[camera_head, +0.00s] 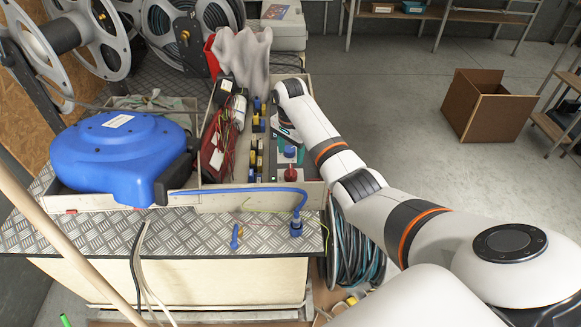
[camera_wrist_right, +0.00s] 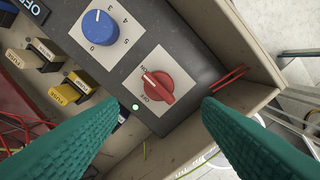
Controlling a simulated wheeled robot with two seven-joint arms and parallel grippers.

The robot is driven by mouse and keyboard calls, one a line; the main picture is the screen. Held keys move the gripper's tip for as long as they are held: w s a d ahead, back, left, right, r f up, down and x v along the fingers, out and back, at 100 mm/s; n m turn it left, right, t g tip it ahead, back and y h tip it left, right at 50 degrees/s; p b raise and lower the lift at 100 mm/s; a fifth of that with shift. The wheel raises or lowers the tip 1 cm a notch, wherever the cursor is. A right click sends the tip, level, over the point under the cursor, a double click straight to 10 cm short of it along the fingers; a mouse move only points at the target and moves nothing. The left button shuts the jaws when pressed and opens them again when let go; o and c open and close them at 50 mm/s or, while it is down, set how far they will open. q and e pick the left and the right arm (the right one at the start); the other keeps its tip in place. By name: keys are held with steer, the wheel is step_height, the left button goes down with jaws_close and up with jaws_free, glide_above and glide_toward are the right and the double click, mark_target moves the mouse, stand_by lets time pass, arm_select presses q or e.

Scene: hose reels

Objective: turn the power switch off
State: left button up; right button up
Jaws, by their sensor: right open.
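The power switch is a red rotary knob (camera_wrist_right: 156,87) on a white plate with ON and OFF labels, set in a dark control panel (camera_wrist_right: 190,68). A small green lamp (camera_wrist_right: 135,107) beside the plate looks lit. The red knob also shows in the head view (camera_head: 290,174). My right gripper (camera_wrist_right: 165,106) is open, its green fingers spread on either side of the knob's near side, apparently not touching it. In the head view the right gripper (camera_head: 289,156) hangs over the panel. My left gripper is not in view.
A blue numbered dial (camera_wrist_right: 100,28) sits beside the switch. Yellow and cream fuses (camera_wrist_right: 72,88) line the panel's left. The wooden box wall (camera_wrist_right: 252,62) stands close on the right. A blue hose reel (camera_head: 120,150) and a blue hose (camera_head: 250,190) lie nearby in the head view.

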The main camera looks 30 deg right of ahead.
mark_target(290, 170)
step_height(290, 170, down, 7)
steer(key=shift+w+d+r, duration=0.1)
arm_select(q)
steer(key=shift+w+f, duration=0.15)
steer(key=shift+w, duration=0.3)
arm_select(e)
steer(key=shift+f, duration=0.7)
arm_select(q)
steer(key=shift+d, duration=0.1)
arm_select(e)
steer(key=shift+c, duration=0.2)
steer(key=c, duration=1)
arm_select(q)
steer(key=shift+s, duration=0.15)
arm_select(e)
steer(key=shift+o, duration=0.2)
